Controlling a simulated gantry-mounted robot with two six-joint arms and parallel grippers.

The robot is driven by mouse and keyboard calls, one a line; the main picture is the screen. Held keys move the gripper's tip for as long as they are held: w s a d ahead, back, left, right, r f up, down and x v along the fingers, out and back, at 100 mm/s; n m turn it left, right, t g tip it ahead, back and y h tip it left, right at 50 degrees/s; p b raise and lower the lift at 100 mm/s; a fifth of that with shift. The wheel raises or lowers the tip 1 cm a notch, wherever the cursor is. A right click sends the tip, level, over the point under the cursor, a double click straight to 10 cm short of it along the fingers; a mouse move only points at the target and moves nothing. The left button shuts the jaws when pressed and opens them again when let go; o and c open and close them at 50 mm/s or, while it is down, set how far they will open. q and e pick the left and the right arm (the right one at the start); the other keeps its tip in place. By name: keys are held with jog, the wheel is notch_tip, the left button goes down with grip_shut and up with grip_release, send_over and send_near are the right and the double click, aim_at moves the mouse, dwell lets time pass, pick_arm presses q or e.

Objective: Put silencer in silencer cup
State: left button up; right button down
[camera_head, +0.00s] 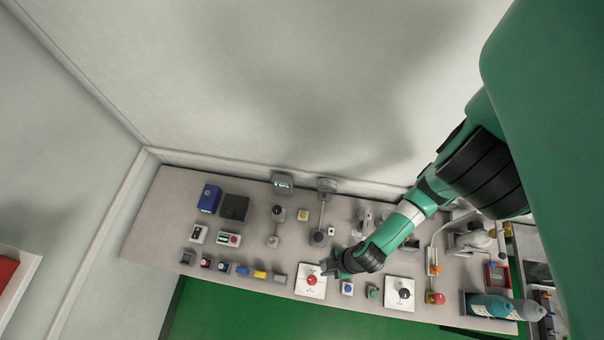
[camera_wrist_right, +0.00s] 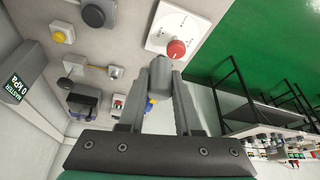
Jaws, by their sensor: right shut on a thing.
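My right gripper (camera_wrist_right: 160,78) is shut on a grey cylindrical piece, which looks like the silencer (camera_wrist_right: 161,70); it sits between the fingertips in the right wrist view. In the head view the right gripper (camera_head: 332,264) is over the front part of the bench, just beside a white plate with a red knob (camera_head: 311,281). The held piece is too small to make out there. I cannot tell which thing is the silencer cup. My left gripper is in neither view.
The grey bench (camera_head: 150,235) carries many small testers and switches. A blue box (camera_head: 209,198) and a dark box (camera_head: 234,208) stand at its left. A white plate with a black knob (camera_head: 404,293) lies right of the gripper.

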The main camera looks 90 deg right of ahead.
jog(key=shift+s+r, duration=0.1)
jog(key=shift+s, duration=0.05)
jog(key=shift+w+d+f+b, duration=0.25)
jog(key=shift+f+b, duration=0.05)
jog(key=shift+b, duration=0.15)
jog(key=w+d+f+b, duration=0.2)
jog(key=d, duration=0.1)
jog(key=w+d+f+b, duration=0.2)
jog(key=d+f, duration=0.1)
jog(key=w+d+f+b, duration=0.2)
jog(key=w+d+f, duration=0.1)
jog(key=d, duration=0.1)
jog(key=shift+w+f, duration=0.1)
jog(key=shift+f, duration=0.1)
jog(key=shift+w+d, duration=0.1)
jog(key=shift+d, duration=0.05)
jog(key=f, duration=0.1)
jog(key=f+b, duration=0.2)
jog(key=f, duration=0.1)
jog(key=shift+w+d+f, duration=0.1)
jog(key=shift+w+d, duration=0.1)
jog(key=shift+d, duration=0.1)
